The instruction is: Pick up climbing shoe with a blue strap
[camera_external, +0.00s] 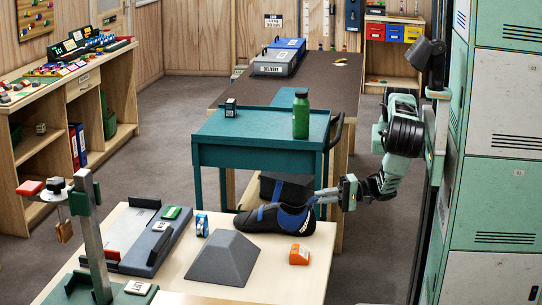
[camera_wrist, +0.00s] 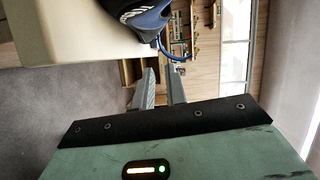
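The climbing shoe (camera_external: 272,220) is black with blue straps and lies on the pale table in the external view. In the wrist view part of the shoe (camera_wrist: 143,14) shows at the top edge, with a thin blue loop (camera_wrist: 172,52) hanging off its end. My gripper (camera_external: 318,198) is at the shoe's right end in the external view. In the wrist view the two grey fingers of my gripper (camera_wrist: 161,84) stand apart with nothing between them. The shoe lies outside the gap, and I cannot tell whether a finger touches it.
The pale table (camera_external: 275,285) also holds a grey pyramid (camera_external: 225,258), an orange block (camera_external: 299,255) and a small blue-and-white box (camera_external: 202,225). A teal table (camera_external: 255,123) with a green bottle (camera_external: 300,113) stands behind. Green lockers (camera_external: 505,190) stand at the right.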

